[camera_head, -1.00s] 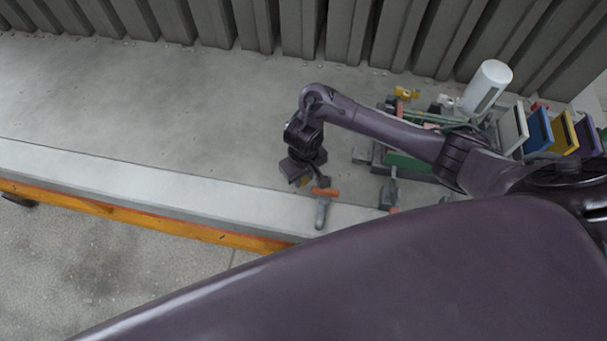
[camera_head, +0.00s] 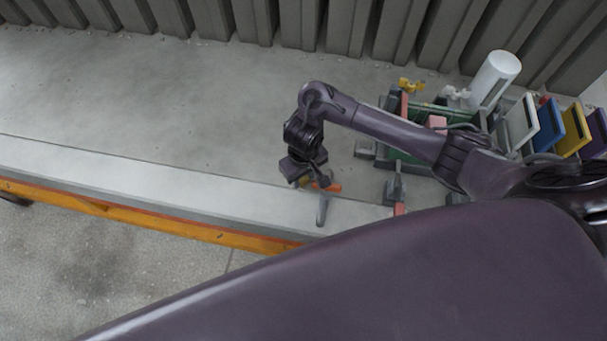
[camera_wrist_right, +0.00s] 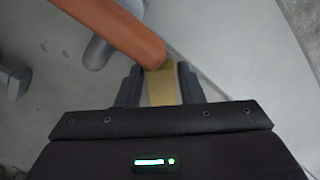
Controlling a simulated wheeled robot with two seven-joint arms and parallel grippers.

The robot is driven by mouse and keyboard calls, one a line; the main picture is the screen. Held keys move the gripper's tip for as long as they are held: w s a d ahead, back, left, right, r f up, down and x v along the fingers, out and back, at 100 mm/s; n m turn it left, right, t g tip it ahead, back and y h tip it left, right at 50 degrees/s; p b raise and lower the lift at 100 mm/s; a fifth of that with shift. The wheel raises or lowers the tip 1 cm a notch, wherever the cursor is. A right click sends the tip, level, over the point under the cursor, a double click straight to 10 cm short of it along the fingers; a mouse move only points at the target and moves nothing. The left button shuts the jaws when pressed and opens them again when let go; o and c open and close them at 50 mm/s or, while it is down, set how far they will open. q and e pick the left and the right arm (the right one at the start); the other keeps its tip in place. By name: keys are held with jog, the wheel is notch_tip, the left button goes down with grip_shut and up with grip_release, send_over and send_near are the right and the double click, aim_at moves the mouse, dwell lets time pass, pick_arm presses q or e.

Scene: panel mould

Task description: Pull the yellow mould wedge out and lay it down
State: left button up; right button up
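The yellow mould wedge (camera_wrist_right: 161,86) lies between the two fingers of my right gripper (camera_wrist_right: 160,84) in the right wrist view. The fingers look closed on its sides. In the head view my right gripper (camera_head: 303,180) hangs over the front part of the bench, left of the mould, and only a trace of yellow shows there. The green mould (camera_head: 402,157) is partly hidden behind my right arm. Whether the wedge touches the bench cannot be told. My left gripper is not in view.
An orange-handled tool (camera_head: 322,205) lies right by the gripper; its handle also shows in the wrist view (camera_wrist_right: 118,28). A white cylinder (camera_head: 494,80) and coloured panels (camera_head: 549,128) stand at the right. The bench (camera_head: 170,110) is clear to the left.

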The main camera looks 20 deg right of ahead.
jog(key=o, duration=0.3)
notch_tip(320, 180, up, 8)
jog(key=p, duration=0.5)
jog(key=shift+f+p, duration=0.1)
jog(key=shift+p, duration=0.3)
jog(key=shift+f, duration=0.1)
